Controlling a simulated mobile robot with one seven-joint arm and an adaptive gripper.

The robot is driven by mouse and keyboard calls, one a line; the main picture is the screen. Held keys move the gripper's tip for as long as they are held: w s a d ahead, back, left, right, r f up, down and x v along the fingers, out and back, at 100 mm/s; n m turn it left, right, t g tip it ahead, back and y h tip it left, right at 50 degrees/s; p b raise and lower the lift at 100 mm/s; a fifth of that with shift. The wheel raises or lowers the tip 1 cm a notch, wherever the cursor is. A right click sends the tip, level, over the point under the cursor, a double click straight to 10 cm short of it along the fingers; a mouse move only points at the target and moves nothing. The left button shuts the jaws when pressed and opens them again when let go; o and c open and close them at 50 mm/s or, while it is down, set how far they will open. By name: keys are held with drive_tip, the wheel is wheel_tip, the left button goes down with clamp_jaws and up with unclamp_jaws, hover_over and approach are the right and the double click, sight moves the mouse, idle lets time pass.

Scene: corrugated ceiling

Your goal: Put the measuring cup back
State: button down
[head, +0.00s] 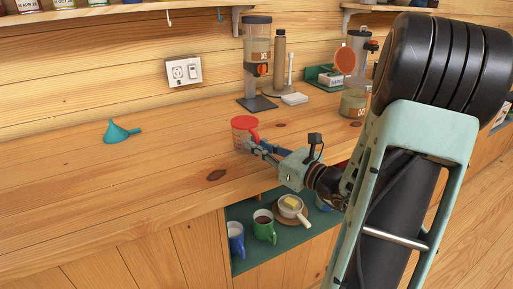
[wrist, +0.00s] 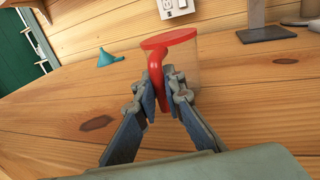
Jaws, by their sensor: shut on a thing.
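The measuring cup (head: 243,137) is clear with a red rim and a red handle.
A teal funnel (head: 120,132) lies on the counter at left. An open shelf (head: 248,256) below holds mugs and a small pan (head: 291,207). The counter's left and front are clear.

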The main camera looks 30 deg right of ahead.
drive_tip(key=shift+f, duration=0.15)
drive_tip(key=c, duration=2)
unclamp_jaws()
drive_tip(key=shift+c, duration=0.2)
drive_tip(key=shift+r, duration=0.2)
drive_tip(key=shift+s+d, duration=0.15)
drive_tip(key=shift+s, duration=0.1)
drive_tip(key=p+v, duration=0.1)
drive_tip(key=v, duration=1)
drive_tip(key=shift+s+p, duration=0.25)
drive_tip(key=shift+p, duration=0.05)
